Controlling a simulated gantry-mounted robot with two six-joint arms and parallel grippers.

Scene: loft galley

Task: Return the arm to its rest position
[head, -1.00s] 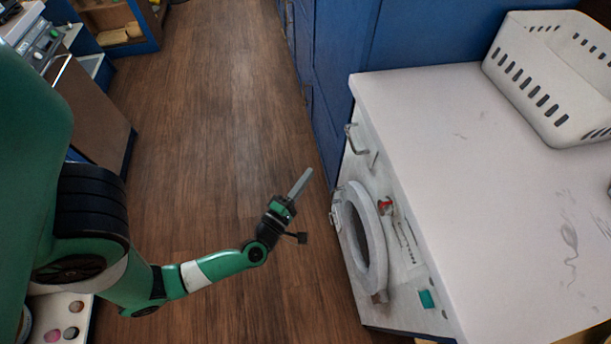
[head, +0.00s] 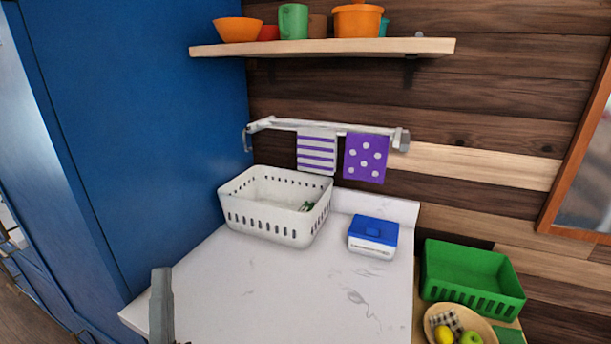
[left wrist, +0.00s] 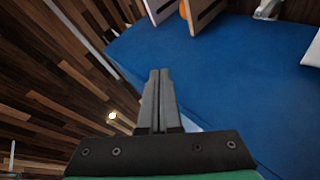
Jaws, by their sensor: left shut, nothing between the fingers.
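My left gripper (head: 161,300) shows at the bottom left of the head view, its fingers pointing up in front of the left edge of the white counter (head: 215,300). In the left wrist view the gripper's two fingers (left wrist: 158,85) lie side by side, shut, with nothing between them. Beyond them are a blue surface and brown wood planks. The rest of the left arm is out of the head view. My right gripper is not in view.
On the counter stand a white basket (head: 240,225) and a blue-lidded box (head: 372,247). Purple cloths (head: 365,158) hang from a rail above. A green crate (head: 475,300) and a fruit bowl (head: 432,318) are at right. A tall blue panel (head: 140,130) rises at left. A shelf (head: 330,47) holds dishes.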

